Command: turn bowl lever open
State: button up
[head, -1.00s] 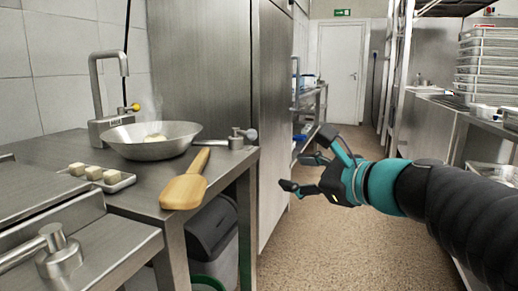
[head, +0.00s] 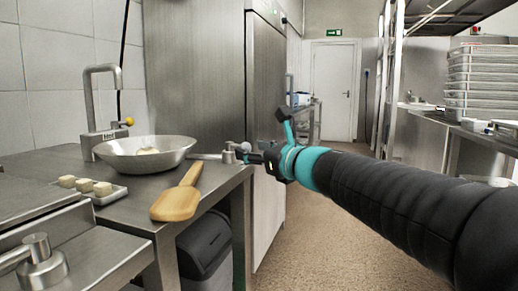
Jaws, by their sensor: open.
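A wide metal bowl (head: 125,155) with something pale in it sits on the steel counter. A metal lever (head: 229,153) with a round grey end stands at the bowl's right, near the counter's edge. My gripper (head: 264,137) is open, just right of the lever. One finger points up and the lower one reaches left towards the lever's grey end. I cannot tell whether they touch. The far finger is partly hidden.
A wooden paddle (head: 177,203) lies on the counter (head: 130,212) below the bowl. A tray with pale cubes (head: 102,189) is at left. A tap (head: 90,110) stands behind the bowl. A tall steel cabinet (head: 205,75) rises behind the lever. The aisle floor (head: 295,230) is clear.

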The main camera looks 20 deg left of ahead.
aim_at(250, 148)
jog(key=shift+x, duration=1.75)
grip_shut()
jog(key=shift+w, duration=0.1)
